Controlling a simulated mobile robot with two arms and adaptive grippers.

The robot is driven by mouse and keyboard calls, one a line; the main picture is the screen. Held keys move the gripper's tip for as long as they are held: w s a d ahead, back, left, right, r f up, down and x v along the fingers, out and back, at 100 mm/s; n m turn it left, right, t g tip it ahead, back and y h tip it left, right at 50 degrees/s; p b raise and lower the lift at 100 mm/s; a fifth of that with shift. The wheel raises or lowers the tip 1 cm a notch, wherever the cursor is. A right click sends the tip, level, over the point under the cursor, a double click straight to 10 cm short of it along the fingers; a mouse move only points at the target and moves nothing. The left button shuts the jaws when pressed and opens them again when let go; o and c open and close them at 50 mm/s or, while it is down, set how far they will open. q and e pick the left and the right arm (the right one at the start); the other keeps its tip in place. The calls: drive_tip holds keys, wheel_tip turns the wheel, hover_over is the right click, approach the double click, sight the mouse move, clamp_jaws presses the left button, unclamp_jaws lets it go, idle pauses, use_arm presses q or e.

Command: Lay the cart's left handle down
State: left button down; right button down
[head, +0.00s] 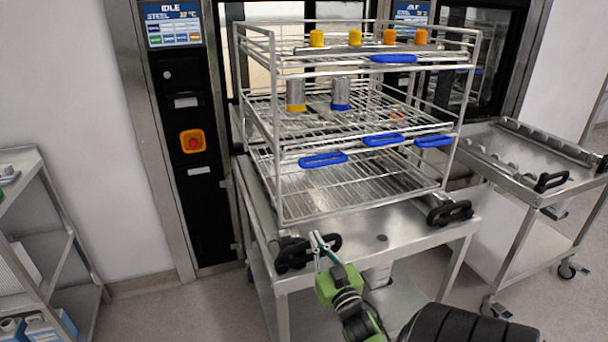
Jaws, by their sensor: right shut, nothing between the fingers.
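The steel cart (370,228) stands in front of the washer with a wire rack (362,130) on its top. The cart's left handle (293,254) is a black grip at the front left edge; my gripper partly covers its right end. The cart's right handle (449,212) is a similar black grip at the front right corner. My right gripper (318,242) is shut and holds nothing. Its fingertips are at the right part of the left handle; I cannot tell whether they touch it. My left gripper is out of view.
The rack holds metal cylinders with yellow and blue ends (296,96) and has blue handles (323,160). A second steel cart (540,200) stands at the right. A shelf unit (40,250) is at the left. Floor shows between the shelf and the cart.

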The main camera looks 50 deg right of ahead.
drive_tip(key=shift+s+d+f+m, duration=0.15)
drive_tip(key=shift+f+m, duration=0.15)
drive_tip(key=shift+m, duration=0.1)
drive_tip(key=shift+s+d+f+m, duration=0.1)
drive_tip(key=shift+d+f+m, duration=0.05)
drive_tip(key=shift+f+m, duration=0.2)
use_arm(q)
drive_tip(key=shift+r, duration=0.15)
use_arm(e)
drive_tip(key=shift+r, duration=0.15)
